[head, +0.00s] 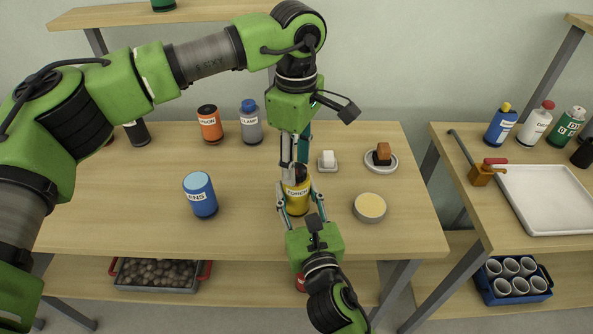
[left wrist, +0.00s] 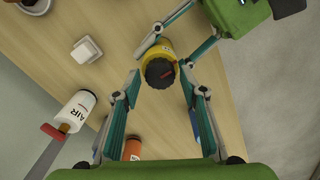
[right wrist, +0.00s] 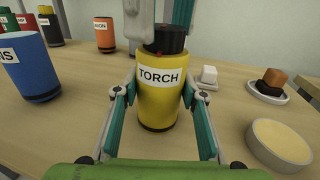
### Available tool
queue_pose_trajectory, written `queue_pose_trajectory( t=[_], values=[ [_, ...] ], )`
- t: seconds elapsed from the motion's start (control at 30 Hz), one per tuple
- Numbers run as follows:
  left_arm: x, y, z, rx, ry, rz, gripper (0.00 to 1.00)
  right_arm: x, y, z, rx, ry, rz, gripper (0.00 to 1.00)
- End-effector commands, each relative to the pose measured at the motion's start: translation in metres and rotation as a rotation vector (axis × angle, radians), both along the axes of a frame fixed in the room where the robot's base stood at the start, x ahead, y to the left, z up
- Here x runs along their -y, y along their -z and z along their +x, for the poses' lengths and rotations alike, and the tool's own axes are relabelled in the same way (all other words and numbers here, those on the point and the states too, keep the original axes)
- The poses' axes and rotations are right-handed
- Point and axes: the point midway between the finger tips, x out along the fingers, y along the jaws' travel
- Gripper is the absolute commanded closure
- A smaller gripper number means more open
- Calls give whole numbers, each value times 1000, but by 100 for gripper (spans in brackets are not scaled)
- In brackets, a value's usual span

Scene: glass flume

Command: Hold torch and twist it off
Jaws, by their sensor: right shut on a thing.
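The torch (head: 298,197) is a yellow cylinder with a black cap and a TORCH label, upright on the table. It also shows in the right wrist view (right wrist: 157,100), and from above in the left wrist view (left wrist: 153,50). My right gripper (head: 300,201) is shut on the torch's body from the front, one finger on each side. My left gripper (head: 294,163) points down over the torch from above. Its fingers are open, one on either side of the black cap (left wrist: 160,72), with gaps showing between them and the cap.
A blue can (head: 200,197) stands left of the torch. A round cream-topped tub (head: 370,208), a white block on a dish (head: 328,161) and a brown block on a saucer (head: 382,156) are to the right. Orange (head: 210,127) and grey (head: 251,125) bottles stand behind.

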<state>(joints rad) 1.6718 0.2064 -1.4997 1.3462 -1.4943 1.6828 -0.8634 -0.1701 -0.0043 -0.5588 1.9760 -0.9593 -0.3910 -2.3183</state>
Motion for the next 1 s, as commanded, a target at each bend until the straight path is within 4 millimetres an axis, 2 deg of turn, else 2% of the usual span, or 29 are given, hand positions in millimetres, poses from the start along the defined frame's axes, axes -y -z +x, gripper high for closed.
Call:
queue_pose_trajectory(
  t=[0.5, 0.77, 0.8, 0.83, 1.0],
  values=[
    [0, -51, 0, 1, 0, -2, 61, 0, 0, 0, 1, 0, 0, 86],
    [0, -53, 0, 0, 1, 0, 61, 0, 0, 0, 1, 0, 0, 86],
    [0, -53, 0, 0, 1, 0, 61, 0, 0, 0, 1, 0, 0, 51],
    [0, -53, 0, 0, 1, 0, 61, 0, 0, 0, 1, 0, 0, 44],
    [0, -53, 0, 0, 1, -1, 61, 0, 0, 0, 0, 0, 0, 42]
  ],
)
